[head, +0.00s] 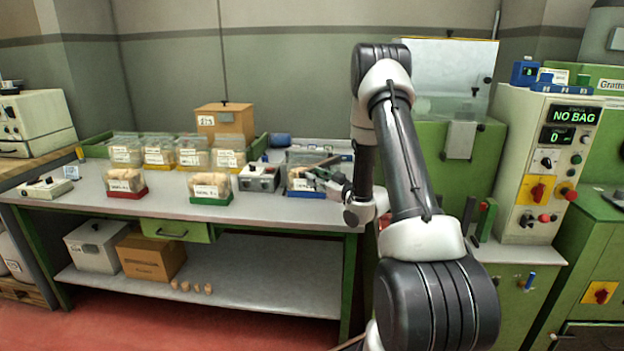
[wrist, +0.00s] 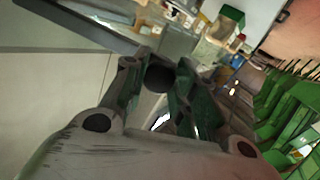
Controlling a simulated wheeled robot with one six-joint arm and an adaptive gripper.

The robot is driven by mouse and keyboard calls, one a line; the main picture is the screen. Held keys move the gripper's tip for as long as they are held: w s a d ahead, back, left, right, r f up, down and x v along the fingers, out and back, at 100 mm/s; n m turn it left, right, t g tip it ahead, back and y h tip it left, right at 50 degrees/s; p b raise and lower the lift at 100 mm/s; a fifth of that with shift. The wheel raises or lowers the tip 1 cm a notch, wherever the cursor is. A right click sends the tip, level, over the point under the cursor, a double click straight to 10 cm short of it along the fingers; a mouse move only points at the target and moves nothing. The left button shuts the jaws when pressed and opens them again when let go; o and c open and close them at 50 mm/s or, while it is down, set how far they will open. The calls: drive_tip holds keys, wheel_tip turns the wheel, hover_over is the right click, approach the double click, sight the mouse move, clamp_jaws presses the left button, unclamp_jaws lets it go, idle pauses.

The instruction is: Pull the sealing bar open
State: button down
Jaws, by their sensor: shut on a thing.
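A long dark bar, which I take for the sealing bar (wrist: 80,25), runs from the upper left of the wrist view to a grey block just ahead of my gripper (wrist: 160,78). My gripper is shut on it, with a dark round part between the fingers. The exact contact is partly hidden by the fingers. In the head view my gripper (head: 318,176) reaches left over the right end of the bench, beside a clear box with a blue base and a white label (head: 301,184). The bar's far end and its hinge are not clear there.
Several clear bins of corks stand on the grey bench (head: 150,205), with a cardboard box (head: 225,122) behind. A small grey box (head: 258,178) sits left of my gripper. A control panel (head: 550,165) reading "NO BAG" stands at the right. The bench front is mostly clear.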

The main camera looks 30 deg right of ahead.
drive_tip(key=s+d+n+g+y, duration=0.6)
drive_tip(key=s+d+n+y, duration=0.1)
drive_tip(key=d+y, duration=0.2)
drive_tip(key=shift+d, duration=0.6)
drive_tip(key=c, duration=1.1)
unclamp_jaws()
drive_tip(key=v, duration=1.2)
